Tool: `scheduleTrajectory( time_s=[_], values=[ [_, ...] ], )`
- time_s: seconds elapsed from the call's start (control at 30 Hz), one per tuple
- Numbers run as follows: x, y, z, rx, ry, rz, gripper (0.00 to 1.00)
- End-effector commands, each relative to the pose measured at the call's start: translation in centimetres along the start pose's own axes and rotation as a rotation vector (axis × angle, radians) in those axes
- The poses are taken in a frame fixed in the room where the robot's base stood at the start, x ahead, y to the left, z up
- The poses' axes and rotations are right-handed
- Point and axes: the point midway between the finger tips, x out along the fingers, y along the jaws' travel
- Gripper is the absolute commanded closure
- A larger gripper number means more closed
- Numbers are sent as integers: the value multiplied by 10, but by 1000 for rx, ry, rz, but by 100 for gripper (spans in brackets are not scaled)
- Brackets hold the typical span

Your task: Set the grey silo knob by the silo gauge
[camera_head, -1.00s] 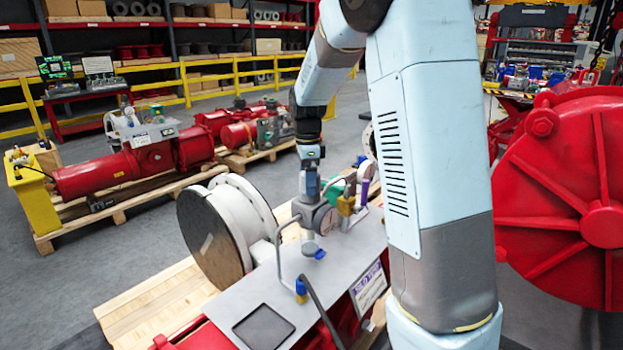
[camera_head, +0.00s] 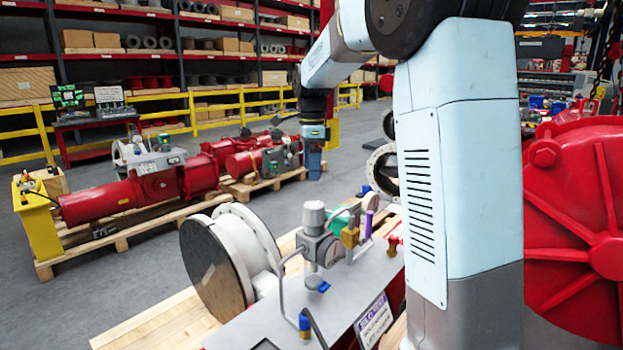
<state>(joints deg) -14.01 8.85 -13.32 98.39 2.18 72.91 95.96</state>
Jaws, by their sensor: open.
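The grey knob (camera_head: 314,214) stands upright on top of a regulator body on the grey metal plate. The round silo gauge (camera_head: 329,252) is on the side of that regulator, below the knob; its reading is too small to tell. My gripper (camera_head: 314,172) points downward, open and empty, and appears above the knob in the picture, apart from it. The distance in depth between them is hard to judge.
Bent grey pipes, a brass fitting (camera_head: 350,236), a purple-handled part (camera_head: 369,222) and a blue lever (camera_head: 318,287) crowd the regulator. A large red wheel-like housing (camera_head: 590,215) is at right.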

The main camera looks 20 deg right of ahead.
Motion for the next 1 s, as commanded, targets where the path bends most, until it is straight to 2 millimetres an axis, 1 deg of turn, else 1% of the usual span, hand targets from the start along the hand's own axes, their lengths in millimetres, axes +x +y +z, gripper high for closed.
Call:
scheduleTrajectory(
  time_s=[0.13, 0.43, 0.57, 0.67, 1.0],
  values=[
    [-5, 0, 0, 0, 0, -1, 12],
    [-5, 0, 0, -4, 0, -1, 12],
    [-5, 0, 0, -64, 0, -1, 12],
    [-5, 0, 0, -173, 0, 0, 12],
    [-6, 2, -3, -673, 0, 1, 12]
  ],
)
